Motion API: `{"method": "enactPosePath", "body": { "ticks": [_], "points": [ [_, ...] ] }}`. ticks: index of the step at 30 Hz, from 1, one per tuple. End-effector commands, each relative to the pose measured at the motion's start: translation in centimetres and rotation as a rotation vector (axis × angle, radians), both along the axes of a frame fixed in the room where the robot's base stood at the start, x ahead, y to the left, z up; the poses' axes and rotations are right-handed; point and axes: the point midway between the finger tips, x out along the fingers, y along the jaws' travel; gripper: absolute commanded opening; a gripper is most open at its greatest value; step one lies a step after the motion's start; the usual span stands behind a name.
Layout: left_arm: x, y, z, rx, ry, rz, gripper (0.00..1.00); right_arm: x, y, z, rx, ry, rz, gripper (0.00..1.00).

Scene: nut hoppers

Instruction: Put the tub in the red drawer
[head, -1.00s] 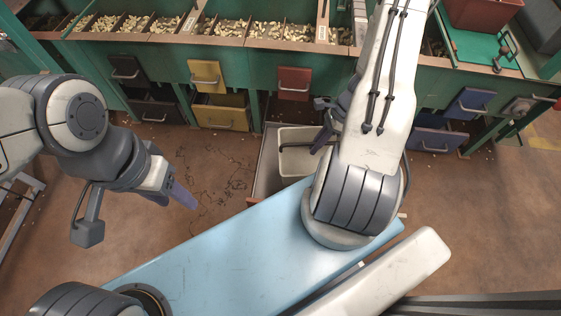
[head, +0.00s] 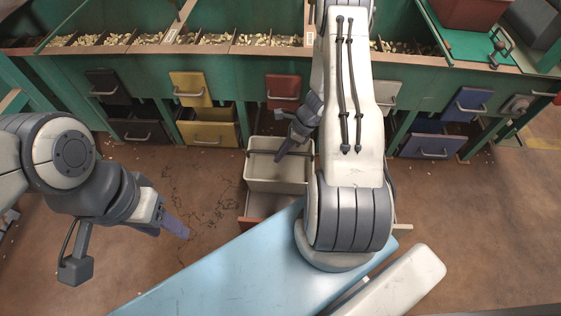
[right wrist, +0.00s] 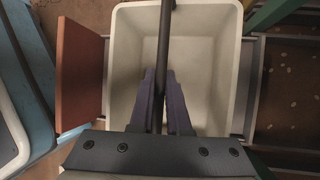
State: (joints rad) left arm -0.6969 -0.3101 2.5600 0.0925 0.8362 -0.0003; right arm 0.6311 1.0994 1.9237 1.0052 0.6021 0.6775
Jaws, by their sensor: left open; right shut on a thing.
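The tub (head: 266,178) is a cream open box with a dark bar handle (right wrist: 164,45) across its top; it looks empty. My right gripper (head: 282,154) is shut on this handle; its fingers also show in the right wrist view (right wrist: 161,92). The tub is upright over the pulled-out red drawer (head: 247,223). The drawer's red front shows beside the tub in the right wrist view (right wrist: 79,75), and part of its inside shows below the tub in the head view. I cannot tell how far the tub is above the drawer floor. My left gripper (head: 177,225) is open and empty, away at the left.
The green hopper bench (head: 240,66) holds nuts in bins. A red flap (head: 284,90) is above the open drawer. Open yellow (head: 208,128) and blue (head: 432,144) drawers stand at either side. A red box (head: 470,12) is at the back right.

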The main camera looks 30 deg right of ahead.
Motion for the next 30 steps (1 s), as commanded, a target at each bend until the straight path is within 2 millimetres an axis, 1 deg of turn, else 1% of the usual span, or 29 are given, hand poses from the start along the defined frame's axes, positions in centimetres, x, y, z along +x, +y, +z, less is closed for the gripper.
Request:
{"method": "enactPosePath", "body": {
  "ticks": [1,3,6,14,18,19,20,21,30],
  "points": [
    [0.0,0.0,-0.9,0.0,0.0,0.0,0.5,-0.1,-0.1,-1.1,0.0,0.001,-0.002,0.0],
    [0.0,0.0,-1.8,0.0,0.0,0.0,0.5,-0.1,-0.1,-2.3,0.0,0.001,-0.002,0.0],
    [0.0,0.0,-2.8,0.0,0.0,0.0,0.5,-0.1,-0.1,-3.6,0.0,0.001,-0.002,0.0],
    [0.0,0.0,-2.6,0.0,0.0,0.0,0.5,-0.1,-0.1,-3.4,-0.001,0.0,-0.001,0.0],
    [0.0,0.0,-2.8,0.0,0.0,0.0,0.5,-0.1,-0.1,-3.8,0.0,0.001,-0.001,0.0],
    [0.0,0.0,-2.7,0.0,0.0,0.0,0.5,-0.1,-0.1,-3.7,0.0,0.001,-0.001,0.26],
    [0.0,0.0,-2.7,0.0,0.0,0.0,0.5,-0.1,-0.1,-3.7,0.0,0.001,-0.001,0.37],
    [0.0,0.0,-2.7,0.0,0.0,0.0,0.5,-0.1,-0.1,-3.7,0.0,0.001,-0.001,0.45],
    [0.0,0.0,-2.6,0.0,0.0,0.0,0.5,-0.1,-0.1,-3.6,0.0,0.0,0.0,0.45]
  ]
}}
